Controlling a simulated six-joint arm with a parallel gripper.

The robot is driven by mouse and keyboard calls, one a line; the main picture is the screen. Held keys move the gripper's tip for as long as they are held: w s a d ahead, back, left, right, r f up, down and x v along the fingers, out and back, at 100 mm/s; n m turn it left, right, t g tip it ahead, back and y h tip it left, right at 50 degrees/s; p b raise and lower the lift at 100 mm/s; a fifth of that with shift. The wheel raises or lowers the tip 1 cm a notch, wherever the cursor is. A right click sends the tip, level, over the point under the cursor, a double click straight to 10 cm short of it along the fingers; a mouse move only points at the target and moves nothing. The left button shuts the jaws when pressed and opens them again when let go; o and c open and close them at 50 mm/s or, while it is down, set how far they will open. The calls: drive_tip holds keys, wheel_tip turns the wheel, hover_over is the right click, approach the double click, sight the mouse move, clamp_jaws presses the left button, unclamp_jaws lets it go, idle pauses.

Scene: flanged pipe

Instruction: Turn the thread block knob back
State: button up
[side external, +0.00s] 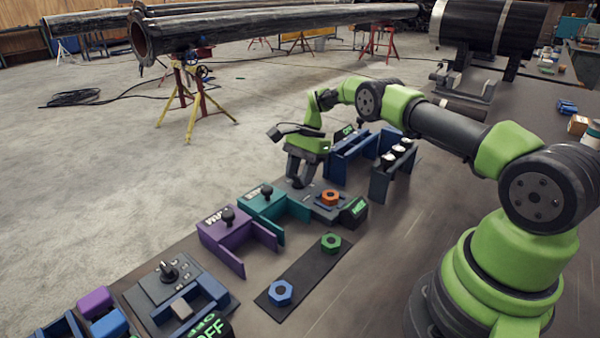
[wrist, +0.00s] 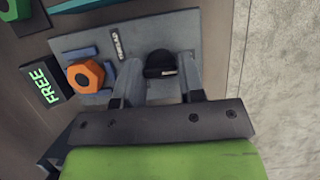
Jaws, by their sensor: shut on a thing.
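The thread block is a grey plate (wrist: 90,47) with an orange hex nut (wrist: 86,76) on it, and the nut also shows in the side view (side external: 330,198). A black knob (wrist: 160,64) stands on the plate between the fingers of my gripper (wrist: 160,78). My gripper is shut on the knob; in the side view my gripper (side external: 300,180) points down at the plate and hides the knob. A small sign beside the plate reads FREE (wrist: 40,82) in green.
A teal block (side external: 270,203) and a purple block (side external: 232,235) with knobs stand to the left in the side view. A black mat (side external: 300,275) holds a green nut (side external: 331,242) and a blue nut (side external: 280,292). Blue holders (side external: 350,155) stand behind my gripper.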

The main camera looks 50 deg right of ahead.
idle(0.3)
drive_tip(key=o, duration=0.9)
drive_tip(key=shift+o, duration=0.2)
drive_tip(key=shift+d+r, duration=0.1)
drive_tip(key=v, duration=0.5)
drive_tip(key=shift+r, duration=0.3)
wheel_tip(320, 180, up, 6)
drive_tip(key=shift+r, duration=0.2)
